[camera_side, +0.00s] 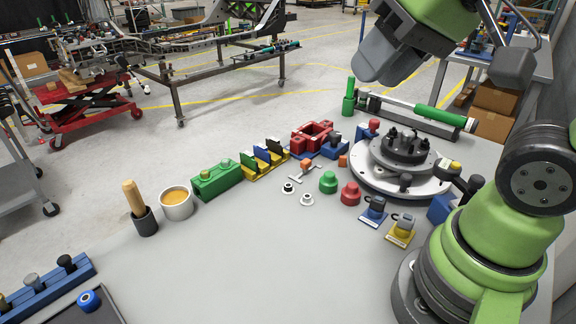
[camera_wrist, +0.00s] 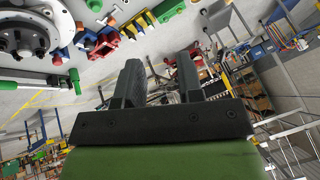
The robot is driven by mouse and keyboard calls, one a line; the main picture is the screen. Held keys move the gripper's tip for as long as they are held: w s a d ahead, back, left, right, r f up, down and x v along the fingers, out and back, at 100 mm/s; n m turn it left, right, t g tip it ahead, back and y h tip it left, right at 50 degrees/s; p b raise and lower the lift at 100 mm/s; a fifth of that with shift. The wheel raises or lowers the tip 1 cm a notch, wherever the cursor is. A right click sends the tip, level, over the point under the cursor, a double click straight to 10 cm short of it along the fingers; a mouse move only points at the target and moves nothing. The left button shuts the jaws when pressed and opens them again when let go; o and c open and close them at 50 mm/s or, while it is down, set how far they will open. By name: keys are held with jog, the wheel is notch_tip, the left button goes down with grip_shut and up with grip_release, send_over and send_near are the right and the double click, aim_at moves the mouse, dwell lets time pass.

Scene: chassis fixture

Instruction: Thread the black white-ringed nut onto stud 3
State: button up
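A small black nut with a white ring (camera_side: 288,187) lies on the grey table in the side view, left of the green and red knobs. A similar small white ring-shaped part (camera_side: 306,200) lies just beside it. The round chassis hub (camera_side: 400,150) carries several dark upright studs on its top; I cannot tell which is stud 3. The hub also shows at the upper left of the wrist view (camera_wrist: 28,42). My gripper (camera_wrist: 160,62) has its two dark fingers apart with nothing between them. It is raised and away from the nut; its fingers cannot be made out in the side view.
A green knob (camera_side: 328,182) and a red knob (camera_side: 350,194) stand between nut and hub. A green block (camera_side: 216,182), a cup (camera_side: 177,204) and a wooden-handled tool (camera_side: 136,205) stand left. A long green-ended tool (camera_side: 415,110) lies behind the hub. The table front is mostly clear.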

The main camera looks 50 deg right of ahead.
jog(key=w+d+f+n+g, duration=0.1)
jog(key=w+d+f+g, duration=0.15)
jog(key=w, duration=0.65)
jog(key=n+g+h, duration=0.2)
jog(key=n+g, duration=0.1)
jog(key=g, duration=0.1)
send_over(288, 185)
notch_tip(288, 185, down, 22)
jog(key=shift+r, duration=0.15)
jog(key=shift+f, duration=3.85)
jog(key=shift+c, duration=0.2)
grip_shut()
jog(key=shift+r, duration=0.1)
